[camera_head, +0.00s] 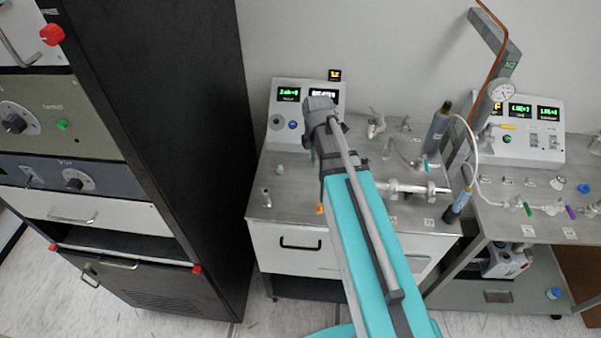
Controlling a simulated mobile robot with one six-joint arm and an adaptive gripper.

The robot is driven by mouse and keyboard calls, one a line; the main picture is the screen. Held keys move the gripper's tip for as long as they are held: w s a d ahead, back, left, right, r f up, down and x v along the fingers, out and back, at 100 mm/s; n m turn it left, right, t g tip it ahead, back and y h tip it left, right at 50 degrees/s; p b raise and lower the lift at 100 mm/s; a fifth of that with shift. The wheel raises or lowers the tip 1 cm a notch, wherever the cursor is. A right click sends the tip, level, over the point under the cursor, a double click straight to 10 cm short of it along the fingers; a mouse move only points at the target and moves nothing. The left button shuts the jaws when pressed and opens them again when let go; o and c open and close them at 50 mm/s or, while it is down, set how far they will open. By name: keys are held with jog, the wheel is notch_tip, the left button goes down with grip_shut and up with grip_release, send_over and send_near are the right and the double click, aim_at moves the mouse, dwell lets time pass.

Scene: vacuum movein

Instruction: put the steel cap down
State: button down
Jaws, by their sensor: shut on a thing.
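My teal and grey arm reaches from the bottom edge up over the left bench. Its dark grey far end is above the bench's back half. My gripper's fingers cannot be made out; they seem hidden behind my arm, and so is anything held in them. I cannot pick out the steel cap for certain. A small silver fitting (266,197) stands upright on the front left of the left bench (287,214), apart from my arm.
A tall black rack (160,120) stands close on the left. Control boxes (287,98) with lit displays stand at the back. A horizontal steel tube (415,188), dark cylinders (438,130) and hoses crowd the right. The right bench (510,225) carries small fittings and a blue cap (584,188).

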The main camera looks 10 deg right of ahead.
jog(key=shift+a, duration=0.1)
jog(key=shift+s+r, duration=0.25)
jog(key=shift+s, duration=0.25)
jog(key=s+d+r+m+p, duration=0.1)
jog(key=s+r+p, duration=0.1)
jog(key=s, duration=0.4)
jog(key=shift+s+d+p, duration=0.3)
jog(key=shift+s, duration=0.05)
jog(key=w+f+b, duration=0.1)
jog(key=w, duration=0.2)
jog(key=w+a+f+b, duration=0.1)
jog(key=w+b, duration=0.1)
jog(key=w+a+f+b, duration=0.1)
jog(key=w+f, duration=0.1)
jog(key=w, duration=0.1)
jog(key=shift+w+a, duration=0.2)
jog(key=shift+w, duration=0.1)
jog(key=w+f+b, duration=0.2)
jog(key=w+a+f+b, duration=0.1)
jog(key=w+f+b, duration=0.1)
jog(key=f+b, duration=0.1)
jog(key=shift+a, duration=0.2)
jog(key=shift+w, duration=0.1)
